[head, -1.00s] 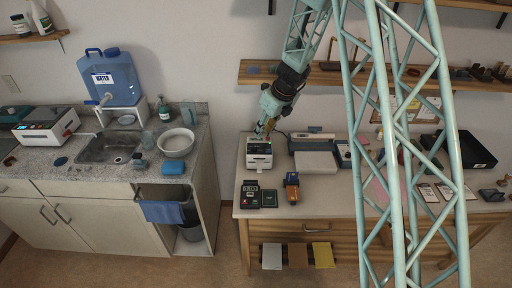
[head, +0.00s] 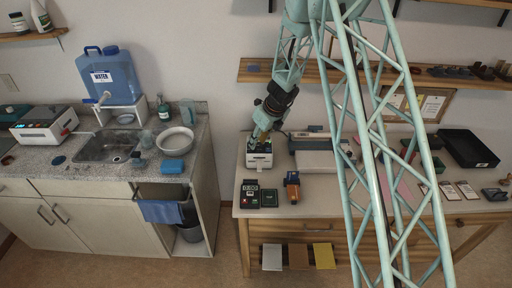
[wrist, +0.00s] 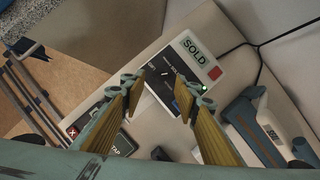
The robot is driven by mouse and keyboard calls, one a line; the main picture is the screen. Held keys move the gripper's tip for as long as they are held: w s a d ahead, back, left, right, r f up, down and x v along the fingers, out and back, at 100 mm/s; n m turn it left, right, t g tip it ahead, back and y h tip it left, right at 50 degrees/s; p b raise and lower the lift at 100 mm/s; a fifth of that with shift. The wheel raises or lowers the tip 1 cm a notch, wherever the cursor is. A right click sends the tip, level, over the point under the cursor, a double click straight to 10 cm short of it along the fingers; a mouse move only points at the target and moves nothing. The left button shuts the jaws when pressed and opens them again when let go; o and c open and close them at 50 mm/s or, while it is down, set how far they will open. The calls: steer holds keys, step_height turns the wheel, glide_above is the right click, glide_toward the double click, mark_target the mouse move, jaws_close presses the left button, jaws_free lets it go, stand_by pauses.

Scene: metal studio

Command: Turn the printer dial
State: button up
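The printer (head: 259,159) is a small white box with a dark front, near the left end of the desk. My gripper (head: 259,138) is right over its top in the head view. In the wrist view the printer's dark panel (wrist: 174,84) shows beside a "SOLD" label (wrist: 194,46) and a red square, with a small green light. A dark dial with a white line (wrist: 164,97) seems to sit on the panel. My gripper (wrist: 160,88) is open, its two yellow fingers apart on either side of the dial area. I cannot tell whether they touch the dial.
A card terminal (head: 250,194) and an orange-and-blue handheld device (head: 292,187) lie in front of the printer. A grey-white machine (head: 314,160) stands to its right. A wooden shelf (head: 330,77) runs above. The desk's left edge is close to the printer.

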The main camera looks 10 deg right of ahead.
steer(key=shift+x, duration=1.75)
steer(key=shift+c, duration=0.7)
steer(key=c, duration=0.7)
